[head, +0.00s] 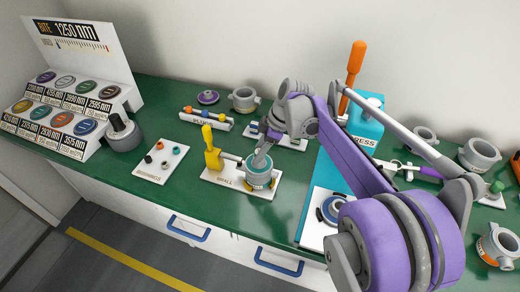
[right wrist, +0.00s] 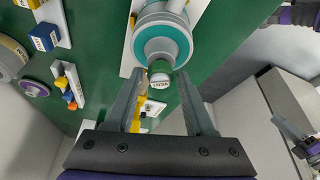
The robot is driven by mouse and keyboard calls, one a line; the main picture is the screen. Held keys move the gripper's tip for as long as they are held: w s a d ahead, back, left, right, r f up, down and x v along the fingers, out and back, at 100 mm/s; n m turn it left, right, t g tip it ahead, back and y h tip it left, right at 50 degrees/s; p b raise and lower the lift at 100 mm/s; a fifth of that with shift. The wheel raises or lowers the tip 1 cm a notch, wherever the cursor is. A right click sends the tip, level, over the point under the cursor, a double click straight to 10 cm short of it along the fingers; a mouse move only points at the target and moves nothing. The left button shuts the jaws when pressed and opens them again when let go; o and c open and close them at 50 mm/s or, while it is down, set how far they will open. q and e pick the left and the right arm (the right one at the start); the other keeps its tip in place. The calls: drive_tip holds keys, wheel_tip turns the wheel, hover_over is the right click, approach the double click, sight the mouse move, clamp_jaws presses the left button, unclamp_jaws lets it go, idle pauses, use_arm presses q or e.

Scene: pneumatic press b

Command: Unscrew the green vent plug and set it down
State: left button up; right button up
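The green vent plug (right wrist: 160,80), with a white cap face lettered VENT, sticks out from the teal-ringed grey cylinder (right wrist: 162,42) in the right wrist view. My right gripper (right wrist: 165,85) is open; its two fingers stand on either side of the plug with a visible gap. In the head view the right gripper (head: 262,156) reaches down to the cylinder (head: 259,177), which stands on a white plate (head: 226,182) beside a yellow lever valve (head: 211,150). The plug is hidden there. A purple and grey part at the right wrist view's right edge may be my left arm.
A white card with small plugs (head: 160,161) lies left of the plate. A dark knobbed cylinder (head: 123,132) and a disc rack (head: 70,105) stand farther left. A blue press with an orange handle (head: 356,62) stands behind my right arm. Some green bench top is clear.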

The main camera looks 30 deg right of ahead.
drive_tip(key=m+h, duration=0.1)
drive_tip(key=m, duration=0.2)
drive_tip(key=m+t+h, duration=0.1)
drive_tip(key=m, duration=0.2)
drive_tip(key=shift+s+a, duration=0.1)
drive_tip(key=shift+a, duration=0.1)
drive_tip(key=m+h, duration=0.1)
drive_tip(key=m, duration=0.2)
drive_tip(key=m+t+h, duration=0.1)
drive_tip(key=m, duration=0.2)
drive_tip(key=c, duration=0.7)
drive_tip(key=n+y, duration=0.1)
drive_tip(key=n, duration=0.1)
drive_tip(key=shift+d+n, duration=0.15)
drive_tip(key=shift+n, duration=0.25)
drive_tip(key=shift+c, duration=0.2)
drive_tip(key=n+y, duration=0.1)
drive_tip(key=n, duration=0.2)
drive_tip(key=shift+g, duration=0.3)
drive_tip(key=shift+r+p, duration=1.55)
drive_tip(key=shift+r, duration=0.75)
